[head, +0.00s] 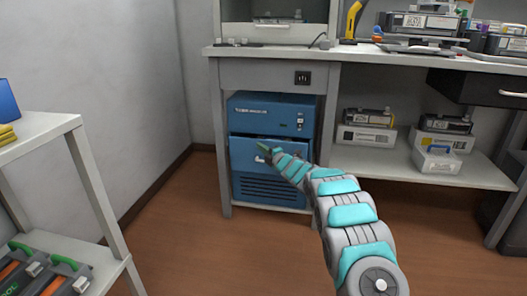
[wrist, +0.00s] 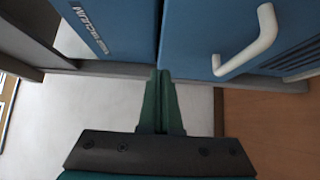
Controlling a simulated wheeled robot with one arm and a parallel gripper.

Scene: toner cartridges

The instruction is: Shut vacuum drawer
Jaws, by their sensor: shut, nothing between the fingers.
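The blue vacuum unit (head: 262,107) stands under the bench in the head view. Its drawer (head: 245,160) sits below the upper housing and appears to stand out a little, with a dark gap along its top. In the wrist view the drawer front (wrist: 195,30) fills the upper right, with a pale bar handle (wrist: 245,45). The lettered housing (wrist: 110,15) is at upper left. My gripper (head: 263,147) is shut and empty near the drawer's upper part. In the wrist view its green fingertips (wrist: 160,73) are by the seam between housing and drawer; contact is unclear.
The bench leg (head: 220,150) stands just left of the unit. A lower shelf (head: 400,165) with several cartridges and boxes is on the right. A grey rack (head: 95,180) stands at the left. The floor (head: 200,230) in front is clear.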

